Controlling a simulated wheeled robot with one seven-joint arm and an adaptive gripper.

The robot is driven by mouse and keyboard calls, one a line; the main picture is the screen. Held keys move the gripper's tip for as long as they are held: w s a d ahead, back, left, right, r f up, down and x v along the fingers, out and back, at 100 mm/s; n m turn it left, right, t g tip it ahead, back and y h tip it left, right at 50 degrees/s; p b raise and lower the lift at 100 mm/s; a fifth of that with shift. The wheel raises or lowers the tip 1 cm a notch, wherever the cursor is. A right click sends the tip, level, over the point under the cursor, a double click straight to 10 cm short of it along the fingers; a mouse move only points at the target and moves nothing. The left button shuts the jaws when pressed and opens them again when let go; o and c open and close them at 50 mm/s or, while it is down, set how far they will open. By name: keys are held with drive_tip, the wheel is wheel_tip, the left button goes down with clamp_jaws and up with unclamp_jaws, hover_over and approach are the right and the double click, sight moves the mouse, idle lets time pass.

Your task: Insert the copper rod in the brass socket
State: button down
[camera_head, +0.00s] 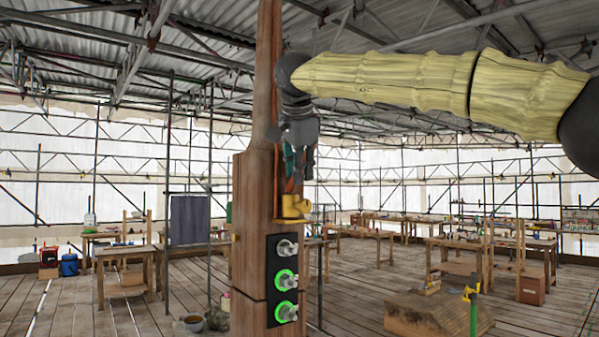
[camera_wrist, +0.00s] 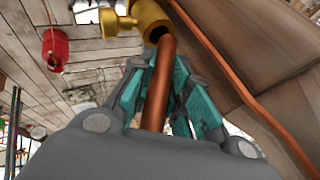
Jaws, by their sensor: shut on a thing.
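The copper rod (camera_wrist: 160,85) is between the teal fingers of my gripper (camera_wrist: 172,95), which is shut on it. The brass socket (camera_wrist: 152,16), with a side knob, shows its dark round opening at the top of the wrist view. The rod's far end overlaps the right part of this opening; I cannot tell whether it is inside or just in front. In the head view my gripper (camera_head: 298,160) points down above the brass socket (camera_head: 293,206) on the wooden spire (camera_head: 255,200).
A copper strip (camera_wrist: 235,85) runs along the spire beside my gripper. A black panel (camera_head: 283,280) with knobs, two ringed green, is below the socket. Workbenches (camera_head: 480,245) stand well behind, and a wooden block (camera_head: 437,315) sits at lower right.

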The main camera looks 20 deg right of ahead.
drive_tip(key=shift+s+f+p, duration=0.3)
drive_tip(key=shift+f+p, duration=0.05)
drive_tip(key=shift+p, duration=0.05)
drive_tip(key=shift+w+f, duration=0.1)
drive_tip(key=shift+f, duration=0.25)
drive_tip(key=c, duration=1.3)
unclamp_jaws()
drive_tip(key=shift+c, duration=0.2)
drive_tip(key=shift+f, duration=0.1)
